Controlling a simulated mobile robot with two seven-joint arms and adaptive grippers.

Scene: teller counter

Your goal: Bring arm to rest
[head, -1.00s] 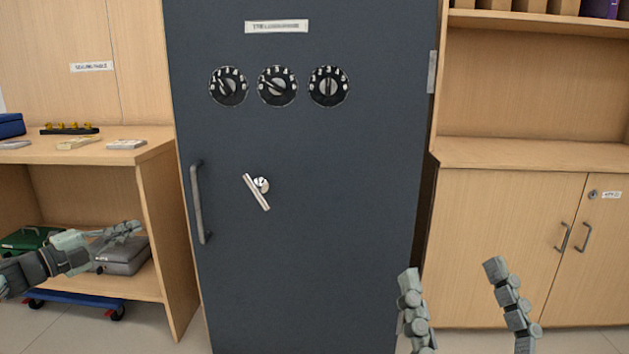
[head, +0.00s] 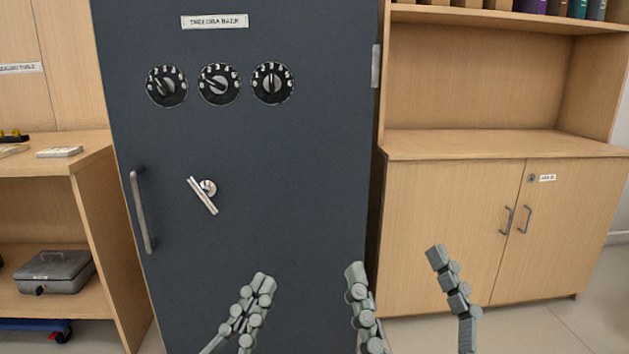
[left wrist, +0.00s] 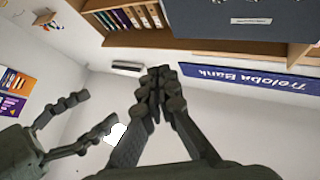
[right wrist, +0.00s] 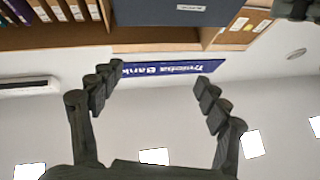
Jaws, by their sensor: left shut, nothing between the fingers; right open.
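My left gripper (head: 262,284) is at the lower middle of the head view, in front of the dark safe door (head: 300,190). Its fingers are together with nothing between them; the left wrist view shows them closed too (left wrist: 160,75). My right gripper (head: 394,260) is just to its right, with its fingers spread and nothing between them. The right wrist view also shows it open and empty (right wrist: 158,78). Both grippers appear clear of the safe and furniture. In the left wrist view, the right gripper's fingers (left wrist: 85,115) show at the left.
The safe has three dials (head: 219,84), a slanted lever handle (head: 203,195) and a pull bar (head: 143,211). A wooden shelf unit (head: 105,225) with a grey case (head: 53,272) stands left. A wooden cabinet (head: 450,210) stands right. Open floor (head: 590,290) shows at lower right.

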